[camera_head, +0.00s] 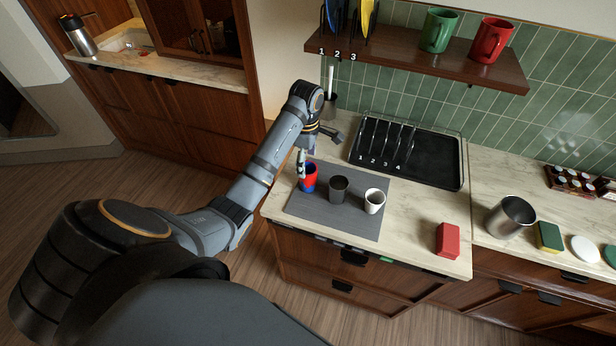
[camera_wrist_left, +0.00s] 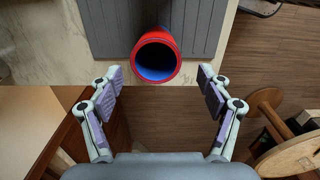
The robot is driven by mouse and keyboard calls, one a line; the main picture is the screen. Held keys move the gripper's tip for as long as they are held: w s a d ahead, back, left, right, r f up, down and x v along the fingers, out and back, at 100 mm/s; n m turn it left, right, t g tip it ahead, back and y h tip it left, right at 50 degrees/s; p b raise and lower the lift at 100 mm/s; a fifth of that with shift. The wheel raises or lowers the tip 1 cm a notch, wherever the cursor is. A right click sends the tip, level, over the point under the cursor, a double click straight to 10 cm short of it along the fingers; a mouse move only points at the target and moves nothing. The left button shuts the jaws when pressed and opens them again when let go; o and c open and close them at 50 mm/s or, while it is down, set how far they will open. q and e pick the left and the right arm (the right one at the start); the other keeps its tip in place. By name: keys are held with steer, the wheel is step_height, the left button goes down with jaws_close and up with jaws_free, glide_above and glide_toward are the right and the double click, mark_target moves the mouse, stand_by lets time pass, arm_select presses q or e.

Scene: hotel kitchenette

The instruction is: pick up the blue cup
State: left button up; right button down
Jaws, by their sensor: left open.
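The red and blue cup (camera_head: 308,179) stands at the left end of the grey mat (camera_head: 334,226). In the left wrist view the cup (camera_wrist_left: 157,57) shows a red rim and a blue inside. My left gripper (camera_head: 318,150) is open at the cup, with one finger close beside it in the head view. In the left wrist view the open fingers (camera_wrist_left: 161,80) are spread to either side of the cup's mouth, with gaps on both sides. I cannot tell how deep the cup sits between them. My right gripper is not in view.
A dark cup (camera_head: 338,189) and a white cup (camera_head: 374,201) stand to the right on the mat. A black drying rack (camera_head: 432,158) is behind. A red block (camera_head: 447,240) and a metal pot (camera_head: 510,216) are farther right. A shelf (camera_head: 420,62) with mugs hangs above.

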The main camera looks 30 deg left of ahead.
mark_target(308, 177)
arm_select(q)
steer(key=f+b, duration=0.1)
steer(key=f, duration=0.1)
steer(key=f+b, duration=0.1)
steer(key=shift+w+f, duration=0.35)
steer(key=shift+f+b, duration=0.4)
steer(key=shift+f, duration=0.1)
step_height(308, 177, down, 4)
steer(key=b, duration=0.3)
steer(key=shift+s+d+r, duration=0.1)
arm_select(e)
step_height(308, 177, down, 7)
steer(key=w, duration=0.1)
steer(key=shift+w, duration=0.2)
arm_select(q)
steer(key=c, duration=1.3)
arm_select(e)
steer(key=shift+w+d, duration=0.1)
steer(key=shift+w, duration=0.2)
